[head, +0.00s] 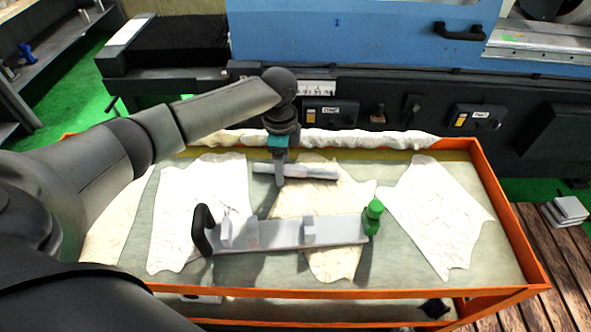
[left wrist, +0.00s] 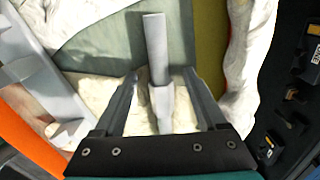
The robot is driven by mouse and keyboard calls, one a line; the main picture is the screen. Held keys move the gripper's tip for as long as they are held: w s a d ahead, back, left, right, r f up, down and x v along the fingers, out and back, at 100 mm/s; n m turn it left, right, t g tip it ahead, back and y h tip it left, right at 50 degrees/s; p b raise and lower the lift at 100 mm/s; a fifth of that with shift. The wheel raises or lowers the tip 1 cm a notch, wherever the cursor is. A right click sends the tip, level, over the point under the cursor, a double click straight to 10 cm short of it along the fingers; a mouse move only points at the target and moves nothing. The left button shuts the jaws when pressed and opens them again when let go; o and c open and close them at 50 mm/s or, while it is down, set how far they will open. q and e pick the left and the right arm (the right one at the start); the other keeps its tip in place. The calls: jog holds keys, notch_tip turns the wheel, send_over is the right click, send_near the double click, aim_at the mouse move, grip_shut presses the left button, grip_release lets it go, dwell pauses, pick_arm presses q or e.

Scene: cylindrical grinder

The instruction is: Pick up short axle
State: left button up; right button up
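The short axle, a light grey stepped rod (head: 310,172), lies across the far part of the cart top in the head view. My left gripper (head: 281,168) points down over the axle. In the left wrist view this gripper (left wrist: 160,75) is open, with a finger on each side of the axle and visible gaps. Whether the axle rests on the cloth or at finger height is hard to tell. My right gripper is not in view.
A grey fixture plate (head: 275,236) with upright blocks, a black handle (head: 202,229) and a green knob (head: 373,212) lies nearer me. Pale cloths (head: 433,215) cover parts of the orange-rimmed cart (head: 508,238). The blue and black grinder (head: 350,40) stands behind.

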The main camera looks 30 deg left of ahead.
pick_arm(q)
grip_shut()
dwell(0.4)
jog(key=shift+w+r, duration=0.1)
jog(key=shift+r, duration=0.05)
dwell(0.7)
